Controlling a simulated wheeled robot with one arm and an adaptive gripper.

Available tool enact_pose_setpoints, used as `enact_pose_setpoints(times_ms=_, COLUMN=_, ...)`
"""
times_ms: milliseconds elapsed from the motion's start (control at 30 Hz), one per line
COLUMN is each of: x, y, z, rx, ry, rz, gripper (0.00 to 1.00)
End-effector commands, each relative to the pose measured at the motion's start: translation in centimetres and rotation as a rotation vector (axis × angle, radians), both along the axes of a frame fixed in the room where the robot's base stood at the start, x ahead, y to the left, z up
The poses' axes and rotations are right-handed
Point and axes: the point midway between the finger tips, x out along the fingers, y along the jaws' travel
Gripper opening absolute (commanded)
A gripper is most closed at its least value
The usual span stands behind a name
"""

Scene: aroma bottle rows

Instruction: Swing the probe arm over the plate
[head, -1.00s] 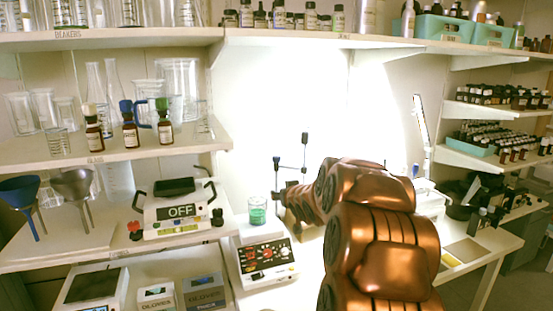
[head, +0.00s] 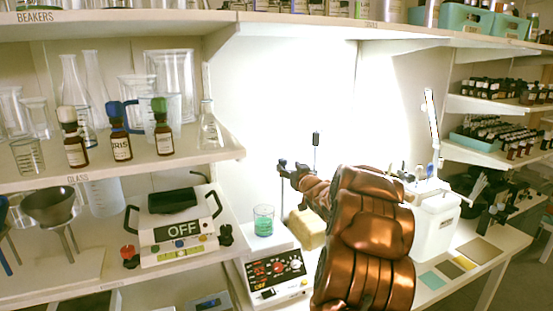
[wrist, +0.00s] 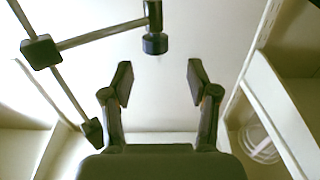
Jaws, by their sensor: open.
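The probe arm shows in the wrist view as a thin grey rod (wrist: 100,36) running from a black clamp block (wrist: 42,52) on a slanting pole to a dark upright end piece (wrist: 154,28). My gripper (wrist: 158,75) is open and empty, and in the picture the end piece appears just above the gap between its fingers. I cannot tell the distance. In the head view, dark stand parts (head: 315,139) rise behind my arm, which hides my gripper. The plate unit (head: 274,270) has a red-lit panel, and a beaker of green liquid (head: 263,221) stands on it.
A balance-like device marked OFF (head: 180,232) stands on the left shelf. Brown bottles (head: 121,140) and glassware stand on the shelf above. A tan block (head: 306,228) lies behind the plate. A white container (head: 434,225) stands right of my arm.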

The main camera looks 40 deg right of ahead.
Motion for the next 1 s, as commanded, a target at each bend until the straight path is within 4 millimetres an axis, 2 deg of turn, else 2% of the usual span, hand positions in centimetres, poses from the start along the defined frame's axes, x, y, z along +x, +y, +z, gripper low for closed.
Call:
enact_pose_setpoints(times_ms=267, x=0.7, y=-1.4, z=0.0, rx=0.001, ry=0.002, rz=-0.015, gripper=0.60)
enact_pose_setpoints(times_ms=700, x=5.3, y=-3.0, z=0.3, rx=-0.003, ry=-0.001, rz=-0.012, gripper=0.60)
enact_pose_setpoints(times_ms=1000, x=6.6, y=-3.5, z=0.0, rx=0.001, ry=0.001, rz=-0.012, gripper=0.60)
